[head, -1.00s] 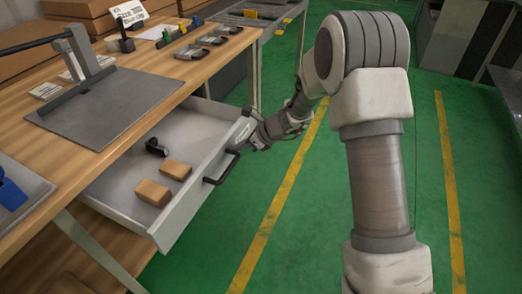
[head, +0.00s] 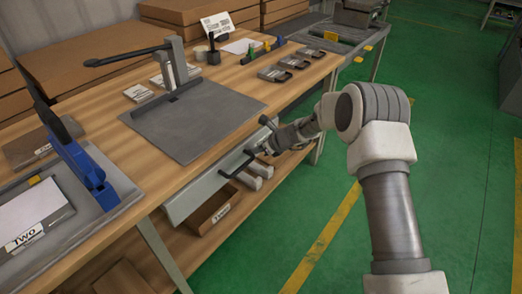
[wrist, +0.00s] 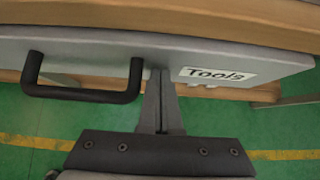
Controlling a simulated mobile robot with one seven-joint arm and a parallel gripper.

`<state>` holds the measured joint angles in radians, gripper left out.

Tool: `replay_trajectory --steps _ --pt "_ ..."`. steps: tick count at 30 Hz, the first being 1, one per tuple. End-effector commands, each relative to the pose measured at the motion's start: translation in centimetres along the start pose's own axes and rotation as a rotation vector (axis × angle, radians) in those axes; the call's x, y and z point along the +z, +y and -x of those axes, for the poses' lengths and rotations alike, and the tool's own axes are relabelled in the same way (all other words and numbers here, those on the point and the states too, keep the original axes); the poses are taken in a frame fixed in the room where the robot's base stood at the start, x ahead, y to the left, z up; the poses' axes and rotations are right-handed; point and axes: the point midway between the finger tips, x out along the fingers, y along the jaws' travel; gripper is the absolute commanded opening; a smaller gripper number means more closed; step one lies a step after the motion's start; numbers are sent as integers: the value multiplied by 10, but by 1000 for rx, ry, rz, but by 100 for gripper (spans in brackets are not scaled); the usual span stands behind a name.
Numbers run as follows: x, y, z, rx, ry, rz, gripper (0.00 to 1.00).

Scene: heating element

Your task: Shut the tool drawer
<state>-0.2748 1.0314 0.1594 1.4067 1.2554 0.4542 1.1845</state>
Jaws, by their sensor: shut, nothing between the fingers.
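The grey tool drawer (head: 200,196) is under the wooden workbench, and its inside is out of sight in the head view. Its front stands close to the bench edge; I cannot tell if a small gap is left. The wrist view shows the drawer front (wrist: 235,54) with a "Tools" label (wrist: 217,75) and a black handle (wrist: 84,94). My gripper (head: 266,148) is shut and empty at the drawer front. In the wrist view its fingers (wrist: 161,76) reach the front between handle and label and seem to touch it.
The wooden bench top (head: 120,145) holds a grey plate (head: 200,125) with a lever tool, small trays (head: 290,62) and a blue tool (head: 90,172). A cardboard box (head: 215,208) is on the lower shelf. Green floor (head: 400,75) is clear to the right.

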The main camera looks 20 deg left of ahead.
Motion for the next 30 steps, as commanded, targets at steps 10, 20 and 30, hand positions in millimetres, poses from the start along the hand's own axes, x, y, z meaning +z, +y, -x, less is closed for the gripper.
replay_trajectory --steps 10,20,30 --pt "7 0 -5 -1 -3 -1 0" --pt "9 0 -6 -2 -7 1 0" --pt "-2 -8 4 -1 -4 1 0"
